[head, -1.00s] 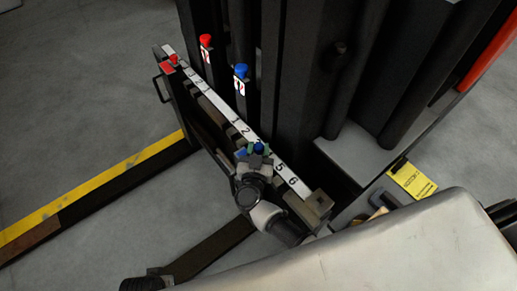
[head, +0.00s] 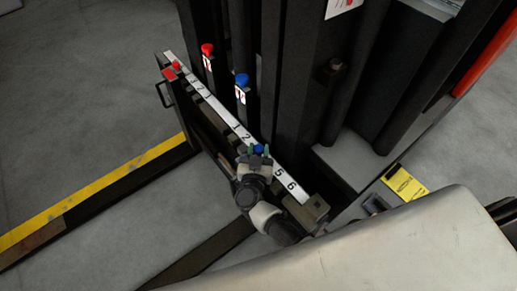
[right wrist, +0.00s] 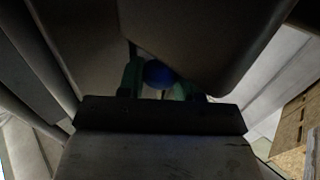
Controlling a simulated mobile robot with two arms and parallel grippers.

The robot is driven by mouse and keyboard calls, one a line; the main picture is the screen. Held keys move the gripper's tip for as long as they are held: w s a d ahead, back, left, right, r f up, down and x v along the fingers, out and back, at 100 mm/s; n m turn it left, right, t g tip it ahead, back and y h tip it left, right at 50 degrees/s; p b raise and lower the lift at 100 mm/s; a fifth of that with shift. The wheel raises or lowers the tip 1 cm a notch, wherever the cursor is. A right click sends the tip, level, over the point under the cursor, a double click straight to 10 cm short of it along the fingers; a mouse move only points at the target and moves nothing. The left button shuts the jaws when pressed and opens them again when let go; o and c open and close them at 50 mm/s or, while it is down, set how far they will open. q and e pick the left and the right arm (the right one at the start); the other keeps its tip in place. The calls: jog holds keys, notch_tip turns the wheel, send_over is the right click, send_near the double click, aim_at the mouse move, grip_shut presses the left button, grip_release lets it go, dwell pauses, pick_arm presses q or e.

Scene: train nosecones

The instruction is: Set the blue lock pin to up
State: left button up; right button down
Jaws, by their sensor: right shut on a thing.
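The blue lock pin (head: 259,149) is a round blue knob on the near dark rail, beside its white number strip, left of the number 5. My right gripper (head: 255,152) is shut on it with green fingertips. In the right wrist view the blue knob (right wrist: 158,73) sits between the green fingers (right wrist: 157,85); the lower part of the pin is hidden. In the head view I cannot tell whether the pin is raised or lowered. My left gripper is not in view.
Another blue knob (head: 241,80) and a red knob (head: 207,49) top dark posts behind the rail. A red pin (head: 177,66) sits at the rail's far end. The white number strip (head: 228,122) runs along the rail. Yellow-edged beam (head: 90,190) lies left; grey floor around is open.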

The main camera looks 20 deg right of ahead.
jog(key=shift+r, duration=0.2)
jog(key=c, duration=0.8)
grip_release()
jog(key=shift+s, duration=0.1)
jog(key=shift+s+a, duration=0.2)
jog(key=shift+s, duration=0.1)
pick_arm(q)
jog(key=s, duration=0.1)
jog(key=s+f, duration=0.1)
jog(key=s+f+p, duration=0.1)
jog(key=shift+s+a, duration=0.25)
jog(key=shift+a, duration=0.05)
pick_arm(e)
jog(key=v, duration=1)
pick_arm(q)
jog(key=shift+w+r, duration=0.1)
